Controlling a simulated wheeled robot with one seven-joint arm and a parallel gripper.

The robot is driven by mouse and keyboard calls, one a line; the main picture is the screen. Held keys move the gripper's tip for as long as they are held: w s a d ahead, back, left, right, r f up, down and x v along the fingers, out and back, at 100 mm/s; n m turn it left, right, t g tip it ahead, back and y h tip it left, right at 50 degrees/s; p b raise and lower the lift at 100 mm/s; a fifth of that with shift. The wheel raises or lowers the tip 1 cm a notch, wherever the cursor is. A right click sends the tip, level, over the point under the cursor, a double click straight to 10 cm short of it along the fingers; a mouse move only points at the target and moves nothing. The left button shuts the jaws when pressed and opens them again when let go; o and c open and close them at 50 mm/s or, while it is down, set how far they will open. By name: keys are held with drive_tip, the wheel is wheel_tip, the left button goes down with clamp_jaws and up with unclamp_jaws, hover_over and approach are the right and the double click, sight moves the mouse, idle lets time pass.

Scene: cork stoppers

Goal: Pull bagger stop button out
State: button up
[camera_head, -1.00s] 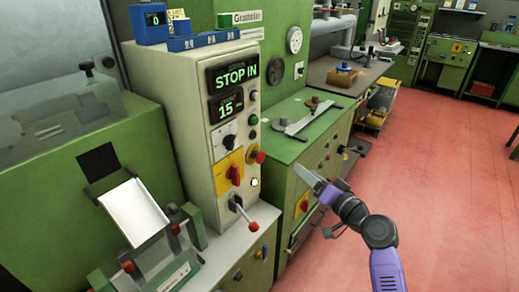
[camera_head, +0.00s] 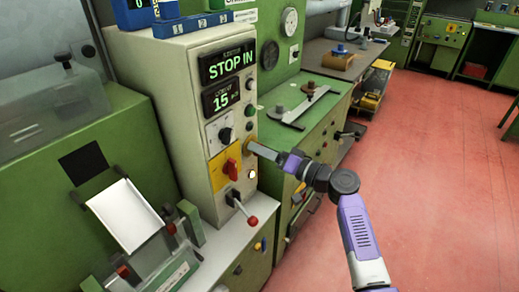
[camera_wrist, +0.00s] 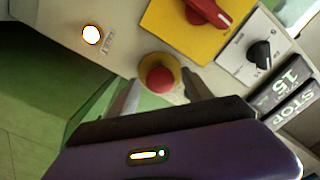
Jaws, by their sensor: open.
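The bagger stop button is a red mushroom knob (camera_wrist: 160,79) on a yellow round collar, low on the beige control cabinet's face in the wrist view. My gripper (camera_wrist: 161,92) is open, with one finger on each side of the knob. I cannot tell whether the fingers touch it. In the head view my gripper (camera_head: 252,147) reaches the cabinet's right edge and covers the knob. The cabinet's upper display (camera_head: 231,63) reads "STOP IN" and the lower one (camera_head: 221,95) reads "15".
A red rotary switch (camera_head: 231,169) on a yellow plate sits left of my gripper, and a black knob (camera_head: 226,134) is above it. A lit white lamp (camera_head: 252,174) and a red-tipped lever (camera_head: 251,220) are below. A green bench (camera_head: 310,118) stands behind.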

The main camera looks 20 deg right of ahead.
drive_tip(key=shift+w+a, duration=0.4)
drive_tip(key=shift+w, duration=0.05)
clamp_jaws()
